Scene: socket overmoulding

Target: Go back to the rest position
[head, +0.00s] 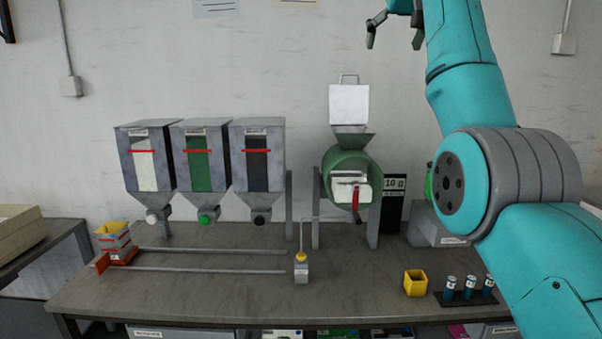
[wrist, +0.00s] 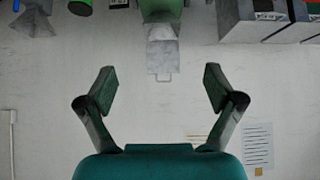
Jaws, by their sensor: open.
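My gripper (head: 393,32) is raised high in front of the wall, above and to the right of the green machine. Its two fingers are spread apart with nothing between them. In the wrist view my gripper (wrist: 160,92) also shows open and empty, with the wall behind it. The wrist view appears upside down, with the machine's grey lid (wrist: 162,52) at the top. My teal arm fills the right side of the head view and hides part of the bench there.
On the bench (head: 200,300) stand three hoppers (head: 207,160), the green machine (head: 352,180), a yellow cup (head: 415,282) and a rack of blue-capped vials (head: 468,290). A yellow-and-red container (head: 114,240) sits by the rails at left. The air around my gripper is clear.

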